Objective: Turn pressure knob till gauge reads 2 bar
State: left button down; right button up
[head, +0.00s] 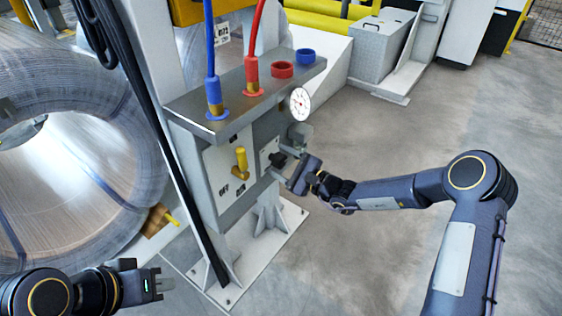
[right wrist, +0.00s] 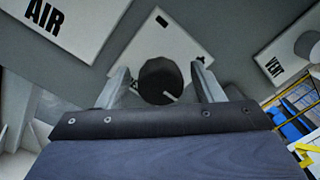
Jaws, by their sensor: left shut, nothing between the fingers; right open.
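The pressure knob is a small black knob (head: 278,160) on the front of the grey valve panel (head: 240,197). In the right wrist view the dark round knob (right wrist: 160,80) stands between the two fingers. My right gripper (head: 279,166) is open, its fingers on either side of the knob, with a visible gap to each finger in the wrist view. The round white gauge (head: 299,103) with red marks sits on the panel's upper right edge; its reading is too small to tell. My left gripper (head: 164,284) is shut and empty at lower left, away from the panel.
A yellow lever (head: 241,163) is left of the knob. Blue (head: 210,50) and red (head: 256,40) hoses enter the panel top, beside red and blue caps. A large wire coil (head: 80,140) stands at left. The floor at right is clear.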

jog(key=p+v, duration=0.1)
jog(key=v, duration=0.6)
jog(key=shift+s+d+p, duration=0.25)
jog(key=shift+d+p, duration=0.1)
jog(key=shift+p, duration=0.05)
jog(key=s+r+n+g+h, duration=0.1)
jog(key=s+r+n+g, duration=0.6)
jog(key=s+r+n, duration=0.6)
jog(key=s+d+f+n+t+h, duration=0.1)
jog(key=s+d+f+h, duration=0.1)
jog(key=s+d+h, duration=0.6)
jog(key=s+d+f+n+t+h, duration=0.15)
jog(key=s+d, duration=0.45)
jog(key=s, duration=0.6)
notch_tip(320, 180, up, 30)
jog(key=p, duration=3)
jog(key=shift+s+d+m+g+h, duration=0.2)
jog(key=shift+m+g+h, duration=0.15)
jog(key=shift+m+g, duration=0.1)
